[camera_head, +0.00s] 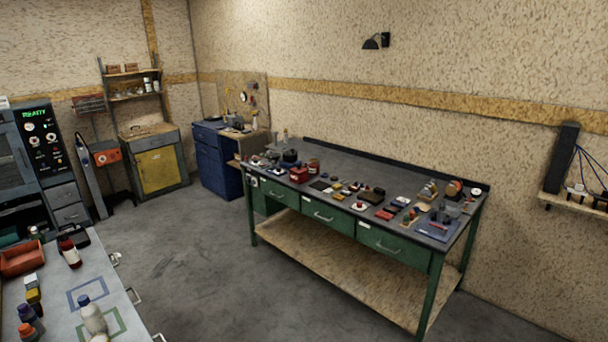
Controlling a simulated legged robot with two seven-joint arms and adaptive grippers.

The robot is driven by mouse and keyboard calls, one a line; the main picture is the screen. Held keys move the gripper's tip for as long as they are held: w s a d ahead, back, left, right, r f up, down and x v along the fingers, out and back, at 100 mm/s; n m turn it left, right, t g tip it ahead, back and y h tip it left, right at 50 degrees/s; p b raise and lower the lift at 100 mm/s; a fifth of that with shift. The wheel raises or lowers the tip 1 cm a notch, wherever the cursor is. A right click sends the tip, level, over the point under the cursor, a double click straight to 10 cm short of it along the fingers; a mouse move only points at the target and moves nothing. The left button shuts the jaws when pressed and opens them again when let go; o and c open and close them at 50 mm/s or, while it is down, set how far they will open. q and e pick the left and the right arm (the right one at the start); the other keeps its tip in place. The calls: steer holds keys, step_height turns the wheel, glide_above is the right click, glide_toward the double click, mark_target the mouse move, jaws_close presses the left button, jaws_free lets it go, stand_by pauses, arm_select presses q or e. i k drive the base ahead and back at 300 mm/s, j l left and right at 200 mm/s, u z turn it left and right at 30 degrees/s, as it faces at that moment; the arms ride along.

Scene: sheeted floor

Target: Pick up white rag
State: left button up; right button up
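I cannot make out a white rag for certain in the head view. The green workbench (350,163) in the middle carries many small items, too small to tell apart one by one. A grey-topped table (98,262) at the lower left also holds several items, none clearly a rag. Neither of my grippers is in view.
A white bottle (93,318) with a blue cap and a red bin (22,260) are on the lower-left table. A blue cabinet (213,170) and a yellow-doored cabinet (158,170) stand at the back. The grey floor (190,250) between the tables is clear.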

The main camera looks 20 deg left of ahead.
mark_target(32, 281)
steer(key=i+u, duration=0.2)
steer(key=i, duration=0.25)
steer(key=i+u, duration=0.25)
steer(key=i, duration=0.2)
steer(key=i+l+u, duration=0.2)
steer(key=i, duration=0.25)
steer(key=i+l+u, duration=0.2)
steer(key=i, duration=0.2)
steer(key=i+l+u, duration=0.2)
steer(key=i, duration=0.25)
